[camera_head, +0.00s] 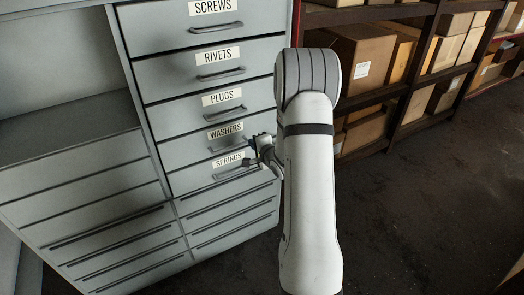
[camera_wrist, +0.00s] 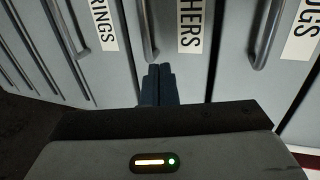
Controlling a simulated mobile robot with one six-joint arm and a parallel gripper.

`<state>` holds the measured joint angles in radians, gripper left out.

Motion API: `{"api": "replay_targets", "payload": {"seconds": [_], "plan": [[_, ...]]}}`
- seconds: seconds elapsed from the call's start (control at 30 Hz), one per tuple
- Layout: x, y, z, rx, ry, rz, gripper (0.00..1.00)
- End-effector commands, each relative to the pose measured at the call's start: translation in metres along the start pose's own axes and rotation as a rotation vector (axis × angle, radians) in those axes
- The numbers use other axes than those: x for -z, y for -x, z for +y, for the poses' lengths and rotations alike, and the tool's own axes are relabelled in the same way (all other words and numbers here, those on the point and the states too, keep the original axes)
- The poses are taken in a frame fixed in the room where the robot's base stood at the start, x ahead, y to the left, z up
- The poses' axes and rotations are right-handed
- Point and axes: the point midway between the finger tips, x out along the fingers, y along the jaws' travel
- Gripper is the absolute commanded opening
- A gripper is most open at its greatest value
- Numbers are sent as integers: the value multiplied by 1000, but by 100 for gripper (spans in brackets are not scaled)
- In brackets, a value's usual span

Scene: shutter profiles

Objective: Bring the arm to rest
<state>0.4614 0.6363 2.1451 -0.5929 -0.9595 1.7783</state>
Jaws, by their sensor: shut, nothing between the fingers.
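My arm stands white in front of the grey drawer cabinet (camera_head: 120,190) in the head view. My gripper (camera_head: 252,160) is beside the drawers labelled WASHERS and SPRINGS, partly hidden by the arm. In the wrist view my gripper (camera_wrist: 158,72) has its two dark fingers together, with nothing between them. The fingertips point at the drawer fronts near the WASHERS label (camera_wrist: 190,25) and a drawer handle (camera_wrist: 148,32). I cannot tell whether they touch the cabinet.
Drawers labelled SCREWS (camera_head: 213,7), RIVETS (camera_head: 217,54) and PLUGS (camera_head: 222,97) are above, all looking shut. Shelves with cardboard boxes (camera_head: 364,62) stand behind to the right. The dark floor (camera_head: 430,220) at the right is clear.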

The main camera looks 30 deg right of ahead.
Motion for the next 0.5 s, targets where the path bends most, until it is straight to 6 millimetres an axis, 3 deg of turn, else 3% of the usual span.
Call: {"api": "replay_targets", "payload": {"seconds": [0.2,0.5], "plan": [[1,46,1,-3,-3,2,0],[0,69,2,-4,-1,0,0]]}}
